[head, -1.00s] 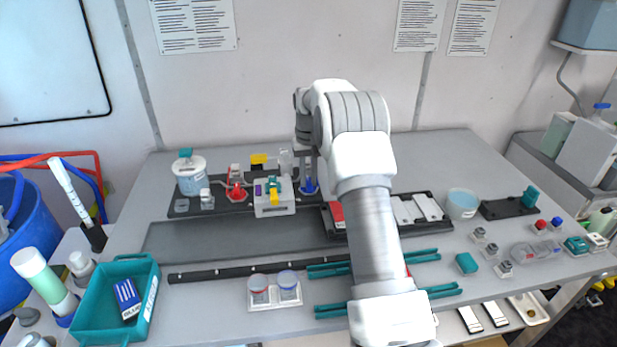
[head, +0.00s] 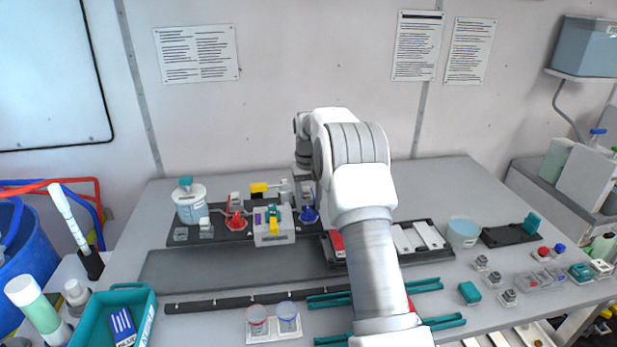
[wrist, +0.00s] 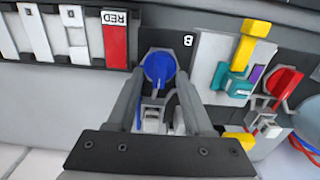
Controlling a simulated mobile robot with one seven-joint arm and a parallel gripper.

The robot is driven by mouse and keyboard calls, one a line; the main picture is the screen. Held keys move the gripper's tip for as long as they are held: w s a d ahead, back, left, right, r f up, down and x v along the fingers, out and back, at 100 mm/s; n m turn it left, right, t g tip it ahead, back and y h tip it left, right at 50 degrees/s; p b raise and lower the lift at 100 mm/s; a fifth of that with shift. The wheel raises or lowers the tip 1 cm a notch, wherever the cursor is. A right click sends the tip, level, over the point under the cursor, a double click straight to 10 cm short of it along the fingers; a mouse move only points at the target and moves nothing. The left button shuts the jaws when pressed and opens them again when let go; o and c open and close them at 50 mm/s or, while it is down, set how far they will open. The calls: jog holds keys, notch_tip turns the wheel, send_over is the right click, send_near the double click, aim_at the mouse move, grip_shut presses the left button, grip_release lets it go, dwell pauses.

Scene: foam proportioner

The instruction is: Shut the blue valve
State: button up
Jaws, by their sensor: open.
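The blue valve (head: 309,214) stands at the back of the bench, just right of the grey unit with the teal and yellow parts. In the wrist view its round blue handle (wrist: 158,68) lies between the fingertips of my gripper (wrist: 160,78), with a narrower part pointing toward the palm. My gripper is open, with one finger on each side of the handle. A gap shows on both sides, though contact is hard to judge.
The red valve (head: 236,220) stands left of the grey unit (head: 273,226). A yellow lever (wrist: 238,140) is close to my gripper's palm on the right in the wrist view. A red-labelled block (wrist: 115,42) lies left of the blue valve there. The dark mat (head: 215,268) in front is bare.

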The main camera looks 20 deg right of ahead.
aim_at(308, 210)
notch_tip(308, 210, up, 16)
jog(key=shift+p, duration=0.45)
jog(key=shift+r, duration=0.1)
